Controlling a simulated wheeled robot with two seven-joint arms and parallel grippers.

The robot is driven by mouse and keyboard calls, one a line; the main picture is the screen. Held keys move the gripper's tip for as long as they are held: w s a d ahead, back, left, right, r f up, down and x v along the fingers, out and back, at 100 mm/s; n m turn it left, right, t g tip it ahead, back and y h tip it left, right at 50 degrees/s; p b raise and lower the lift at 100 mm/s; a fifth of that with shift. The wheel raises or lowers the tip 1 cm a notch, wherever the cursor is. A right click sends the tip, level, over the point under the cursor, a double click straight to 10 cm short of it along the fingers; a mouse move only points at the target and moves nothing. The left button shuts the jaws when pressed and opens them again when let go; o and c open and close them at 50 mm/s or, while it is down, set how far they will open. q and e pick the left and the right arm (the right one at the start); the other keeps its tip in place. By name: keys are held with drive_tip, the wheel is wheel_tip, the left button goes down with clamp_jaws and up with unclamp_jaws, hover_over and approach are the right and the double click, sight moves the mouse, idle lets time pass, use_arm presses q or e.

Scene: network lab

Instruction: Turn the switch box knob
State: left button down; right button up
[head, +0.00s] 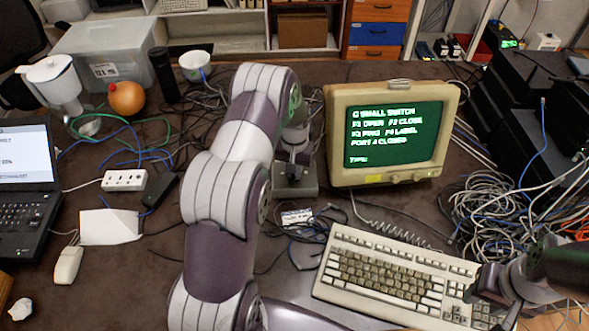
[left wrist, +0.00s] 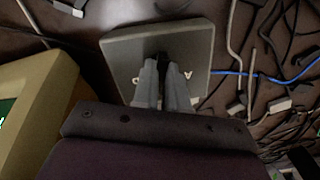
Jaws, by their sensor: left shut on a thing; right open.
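The grey switch box (head: 302,189) stands on the desk just left of the monitor, partly behind my left arm. In the left wrist view its flat top (left wrist: 125,55) shows pale marks on both sides of my fingers. My left gripper (head: 293,163) comes down over the box from above. In the left wrist view its two fingers (left wrist: 164,70) are shut on the dark knob (left wrist: 163,60), which they mostly hide. The knob's pointing direction is hard to tell. My right gripper (head: 492,305) is open and empty over the right end of the keyboard, away from the box.
A beige monitor (head: 335,130) with green screen reading "PORT 4 CLOSED" stands close right of the box. A keyboard (head: 390,275) lies in front. Cables (head: 500,205) crowd the right.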

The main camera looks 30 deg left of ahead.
use_arm(q)
drive_tip(key=c, duration=1.2)
unclamp_jaws()
drive_tip(key=shift+o, duration=0.2)
wheel_tip(320, 180, up, 13)
drive_tip(key=b, duration=0.1)
drive_tip(key=shift+f, duration=0.15)
